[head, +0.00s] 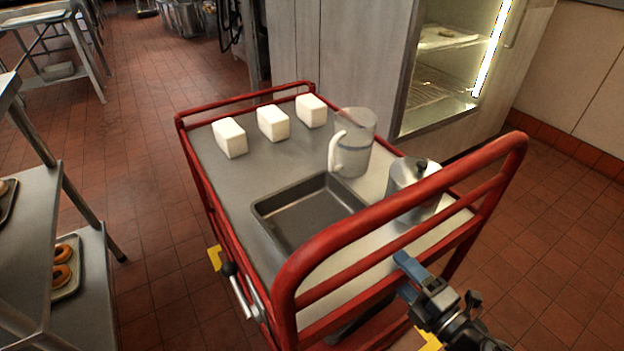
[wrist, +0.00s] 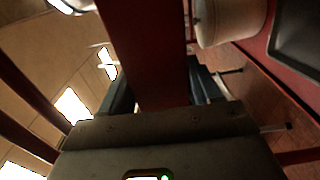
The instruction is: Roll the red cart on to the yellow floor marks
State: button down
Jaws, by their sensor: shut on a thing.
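The red cart (head: 460,168) stands with its push handle end towards me and its grey deck loaded. My gripper (head: 404,274) is at the handle end, shut on a red rail of the cart. In the wrist view a red bar (wrist: 145,50) runs between the two dark fingers. Yellow floor marks show in part: one (head: 214,258) just left of the cart and one (head: 428,341) at its near right, partly hidden by my arm. Other marks, if any, are hidden under or behind the cart. The wheels are hidden.
The deck carries three white blocks (head: 272,123), a clear jug (head: 353,150), a metal pot (head: 410,184) and a dark pan (head: 300,212). A lever (head: 235,285) sticks out at the cart's left. Steel shelving (head: 40,210) stands left, a lit cabinet (head: 445,75) behind right. Tiled floor lies between shelving and cart.

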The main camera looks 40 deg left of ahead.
jog(key=shift+w+d+r, duration=0.25)
jog(key=shift+w+r, duration=0.05)
jog(key=shift+w, duration=0.05)
jog(key=c, duration=0.6)
grip_release()
jog(key=o, duration=0.4)
jog(key=shift+s+f, duration=0.15)
jog(key=shift+f, duration=0.1)
jog(key=shift+a, duration=0.1)
jog(key=shift+s+f, duration=0.1)
jog(key=p+v, duration=0.5)
jog(key=v, duration=0.7)
